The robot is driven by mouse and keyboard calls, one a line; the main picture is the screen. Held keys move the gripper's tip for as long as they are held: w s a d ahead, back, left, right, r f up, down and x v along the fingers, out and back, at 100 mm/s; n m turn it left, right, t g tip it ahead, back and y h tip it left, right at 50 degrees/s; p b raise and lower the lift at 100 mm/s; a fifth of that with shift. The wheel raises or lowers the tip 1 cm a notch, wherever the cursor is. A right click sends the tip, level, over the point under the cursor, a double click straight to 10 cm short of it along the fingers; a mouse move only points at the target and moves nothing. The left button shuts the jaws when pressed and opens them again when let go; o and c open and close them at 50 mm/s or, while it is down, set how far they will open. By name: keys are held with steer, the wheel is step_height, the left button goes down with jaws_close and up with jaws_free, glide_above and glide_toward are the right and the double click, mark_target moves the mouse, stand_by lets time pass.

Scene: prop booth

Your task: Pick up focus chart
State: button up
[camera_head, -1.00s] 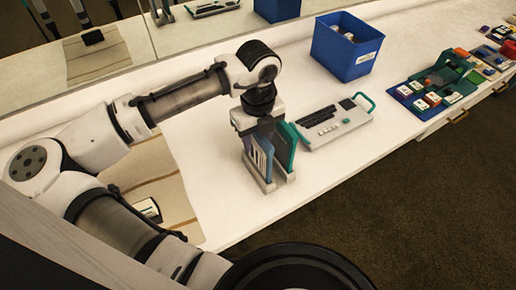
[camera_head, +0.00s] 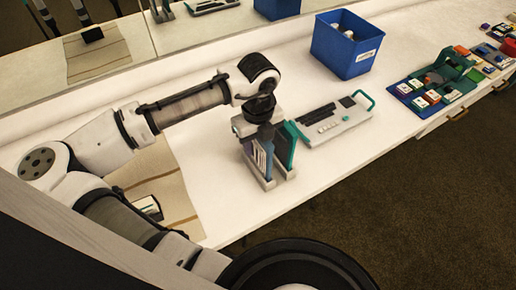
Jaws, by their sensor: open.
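A grey stand (camera_head: 268,184) near the table's front edge holds thin upright panels. One has a striped light-and-dark face (camera_head: 258,156); it may be the focus chart, but I cannot tell for sure. A teal panel (camera_head: 286,150) stands at the right of the stand, with a dark one between. My gripper (camera_head: 265,142) is pointing down right over the panels, its white body close to their top edges. It is open. The fingertips are hard to make out against the panels, and I cannot tell whether they touch any.
A grey console with a teal handle (camera_head: 336,122) lies close to the right of the stand. A blue bin (camera_head: 345,58) stands behind it. A blue tray (camera_head: 432,98) holds small boxes farther right. A striped cloth (camera_head: 165,190) lies left. A mirror runs along the back.

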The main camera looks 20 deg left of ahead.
steer(key=shift+c, duration=0.4)
jaws_close()
steer(key=shift+r, duration=0.1)
